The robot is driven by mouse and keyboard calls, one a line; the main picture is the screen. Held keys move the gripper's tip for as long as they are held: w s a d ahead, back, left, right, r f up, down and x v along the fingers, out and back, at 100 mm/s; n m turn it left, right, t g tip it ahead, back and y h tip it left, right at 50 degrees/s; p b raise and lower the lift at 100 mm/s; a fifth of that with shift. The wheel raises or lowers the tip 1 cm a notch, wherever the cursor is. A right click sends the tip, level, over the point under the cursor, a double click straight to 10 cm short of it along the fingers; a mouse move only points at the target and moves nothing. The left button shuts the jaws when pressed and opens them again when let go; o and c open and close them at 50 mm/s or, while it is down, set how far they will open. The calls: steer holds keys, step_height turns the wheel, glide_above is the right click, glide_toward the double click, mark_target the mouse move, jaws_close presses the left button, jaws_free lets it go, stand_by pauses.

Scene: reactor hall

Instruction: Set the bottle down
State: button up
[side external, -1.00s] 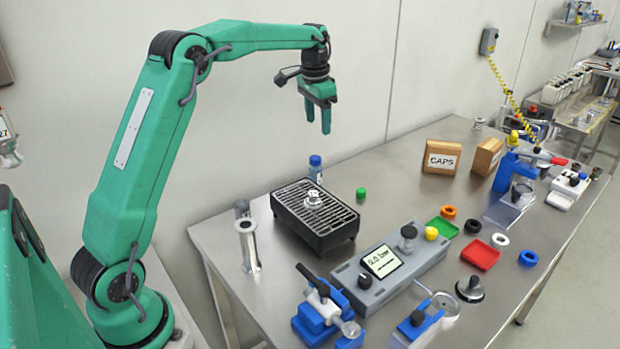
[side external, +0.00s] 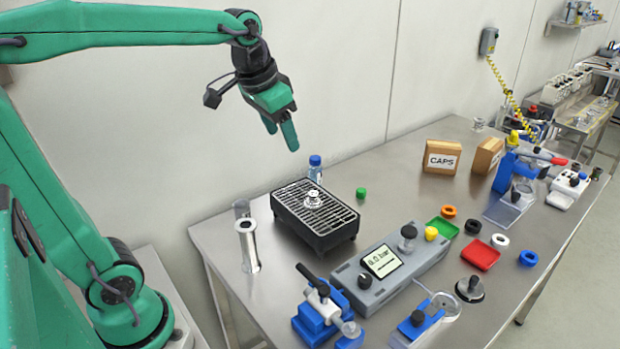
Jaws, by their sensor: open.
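A small bottle with a blue cap (side external: 315,166) stands upright on the table, behind the black grated stand (side external: 328,236). Its lower part is hidden by the stand. My gripper (side external: 281,139) is open and empty, tilted in the air above and to the left of the bottle, apart from it.
A metal fitting (side external: 314,199) sits on the grate. A metal cylinder (side external: 248,247) stands to the left, and a green cap (side external: 361,193) lies to the right. A grey gauge unit (side external: 392,268) and blue clamps occupy the front. Table around the CAPS box (side external: 441,157) is partly clear.

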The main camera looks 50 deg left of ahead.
steer(key=s+d+f, duration=0.2)
steer(key=s+f, duration=0.1)
steer(key=s, duration=0.3)
steer(key=s+d+f+t, duration=0.1)
steer(key=s+d+f, duration=0.1)
steer(key=s, duration=0.4)
steer(key=shift+s+f+n+t, duration=0.25)
steer(key=shift+f+n+t, duration=0.05)
steer(key=shift+f, duration=0.2)
stand_by(0.4)
